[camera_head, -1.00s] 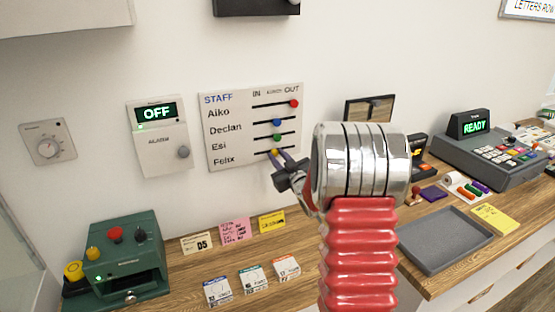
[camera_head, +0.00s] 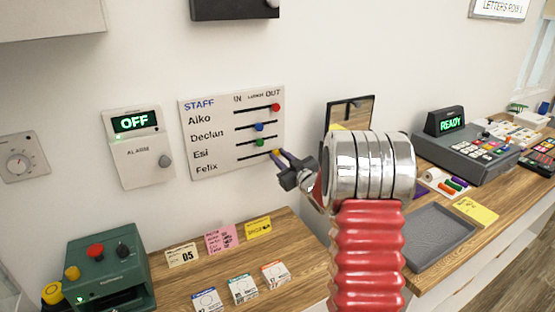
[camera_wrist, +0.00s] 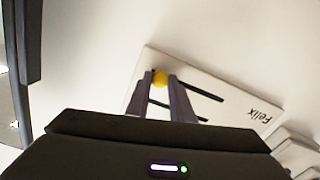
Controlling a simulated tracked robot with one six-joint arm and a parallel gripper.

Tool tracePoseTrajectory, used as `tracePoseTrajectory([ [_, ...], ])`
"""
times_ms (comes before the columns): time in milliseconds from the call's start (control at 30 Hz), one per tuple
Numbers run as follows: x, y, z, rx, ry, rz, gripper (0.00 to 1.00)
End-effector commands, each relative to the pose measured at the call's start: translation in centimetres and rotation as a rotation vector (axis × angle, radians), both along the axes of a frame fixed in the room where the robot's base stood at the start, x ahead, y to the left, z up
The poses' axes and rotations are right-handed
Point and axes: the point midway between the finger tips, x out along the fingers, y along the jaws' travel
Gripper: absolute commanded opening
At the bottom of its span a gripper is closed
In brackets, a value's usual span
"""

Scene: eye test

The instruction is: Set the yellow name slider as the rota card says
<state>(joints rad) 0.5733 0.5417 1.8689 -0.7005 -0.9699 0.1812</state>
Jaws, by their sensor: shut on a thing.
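The white staff board (camera_head: 215,140) on the wall has rows for Aiko, Declan, Esi and Felix, with columns IN, lunch and OUT. The yellow slider (camera_wrist: 160,77) is in the Felix row, at the OUT end of its slot. My gripper (camera_head: 278,154) is shut on it; in the wrist view the yellow knob sits between the fingertips. The red slider (camera_head: 276,107) is at OUT. The blue slider (camera_head: 259,127) and green slider (camera_head: 260,142) are near the middle.
An alarm box (camera_head: 138,148) reading OFF hangs left of the board. A framed panel (camera_head: 350,112) is on the wall to the right. A green machine (camera_head: 108,262), small cards and a grey tray (camera_head: 440,240) are on the counter below.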

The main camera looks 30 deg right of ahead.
Motion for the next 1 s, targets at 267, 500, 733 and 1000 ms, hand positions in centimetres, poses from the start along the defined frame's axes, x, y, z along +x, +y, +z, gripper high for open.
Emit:
tracePoseTrajectory([
  [267, -0.1, -0.5, 0.1, 0.002, 0.0, -0.009, 0.28],
  [500, 0.0, -0.3, 0.0, 0.002, 0.0, -0.006, 0.4],
  [733, -0.2, -0.2, 0.0, 0.001, 0.001, -0.005, 0.4],
  [1000, -2.4, -0.2, 0.1, 0.002, 0.0, -0.006, 0.4],
])
